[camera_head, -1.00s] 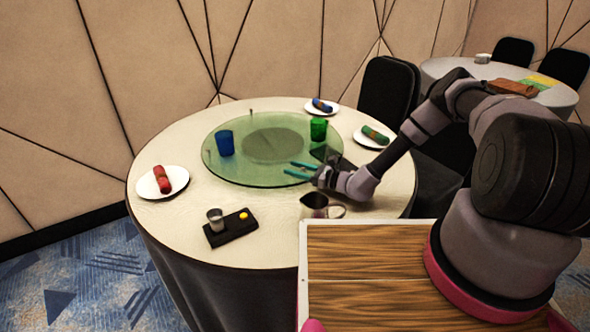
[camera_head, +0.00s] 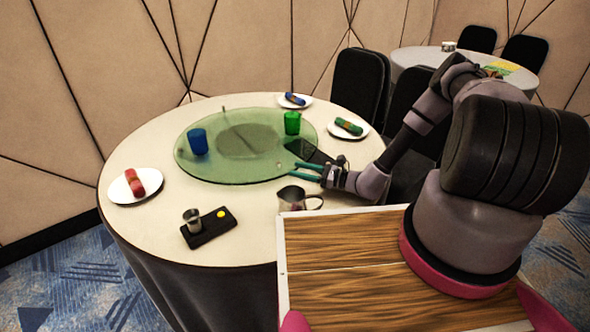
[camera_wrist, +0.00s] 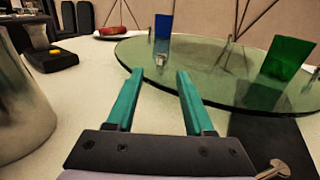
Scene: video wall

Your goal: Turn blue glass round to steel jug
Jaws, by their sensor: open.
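The blue glass (camera_head: 198,142) stands upright on the left part of the round green glass turntable (camera_head: 200,170); it also shows beyond my fingers in the wrist view (camera_wrist: 162,26). The steel jug (camera_head: 293,199) stands on the tablecloth at the turntable's near right side, and part of it fills the left edge of the wrist view (camera_wrist: 18,105). My gripper (camera_head: 287,170) is open and empty, its teal fingers pointing left at the turntable's near right rim. In the wrist view a small upright peg (camera_wrist: 160,60) on the turntable shows between the fingertips (camera_wrist: 158,74).
A green glass (camera_head: 292,123) stands on the turntable's right side. Another peg (camera_head: 224,110) stands at its far rim. Plates with rolled napkins (camera_head: 130,188) lie around the table. A black tray (camera_head: 212,228) with a small metal cup (camera_head: 192,220) lies at the near left. A dark flat slab (camera_head: 308,151) lies beside my gripper.

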